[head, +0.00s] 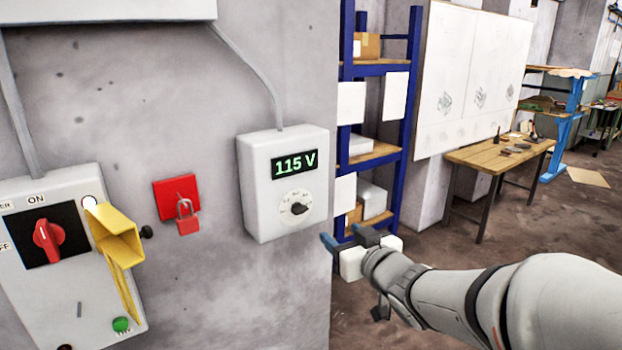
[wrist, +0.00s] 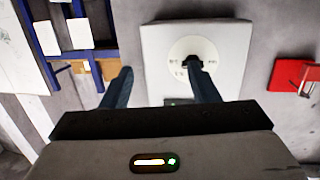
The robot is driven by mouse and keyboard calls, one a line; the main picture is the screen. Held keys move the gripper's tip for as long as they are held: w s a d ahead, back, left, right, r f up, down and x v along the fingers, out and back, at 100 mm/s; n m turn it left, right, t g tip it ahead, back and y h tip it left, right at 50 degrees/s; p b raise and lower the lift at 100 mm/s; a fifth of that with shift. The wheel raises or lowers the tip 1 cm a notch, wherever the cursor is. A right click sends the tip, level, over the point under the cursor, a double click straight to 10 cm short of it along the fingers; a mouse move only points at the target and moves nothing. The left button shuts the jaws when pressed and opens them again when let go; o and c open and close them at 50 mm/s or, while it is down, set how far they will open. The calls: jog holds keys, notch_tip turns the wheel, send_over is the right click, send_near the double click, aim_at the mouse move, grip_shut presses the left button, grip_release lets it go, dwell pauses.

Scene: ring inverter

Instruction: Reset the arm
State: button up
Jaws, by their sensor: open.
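My gripper (head: 345,240) is at the end of my arm, which reaches in from the lower right in the head view. In the wrist view its two dark fingers (wrist: 158,88) are apart with nothing between them. A white wall box (head: 255,190) with a green "115 V" display and a round dial (head: 296,208) is just left of the gripper in the head view. The same box (wrist: 229,50) shows in the wrist view, with one finger overlapping the dial (wrist: 192,47). I cannot tell whether that finger touches the knob.
A white switch panel (head: 75,295) with a red rotary switch (head: 48,242) at ON and a yellow flap (head: 118,240) is at left. A red padlock (head: 186,215) hangs on a red plate. Blue shelving (head: 408,110) and a wooden table (head: 490,158) stand behind. Open floor lies right.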

jog(key=s+d+f+m+g+h, duration=0.4)
jog(key=s+d+f+h, duration=0.15)
jog(key=d+h, duration=0.2)
jog(key=s+f+g, duration=0.2)
jog(key=s+g, duration=0.2)
jog(key=s, duration=0.3)
jog(key=s+f+m+g+y, duration=0.1)
jog(key=s+f+g, duration=0.2)
jog(key=s, duration=0.5)
jog(key=shift+f+g, duration=0.25)
jog(key=shift+g, duration=0.45)
jog(key=shift+c, duration=0.4)
dwell(0.5)
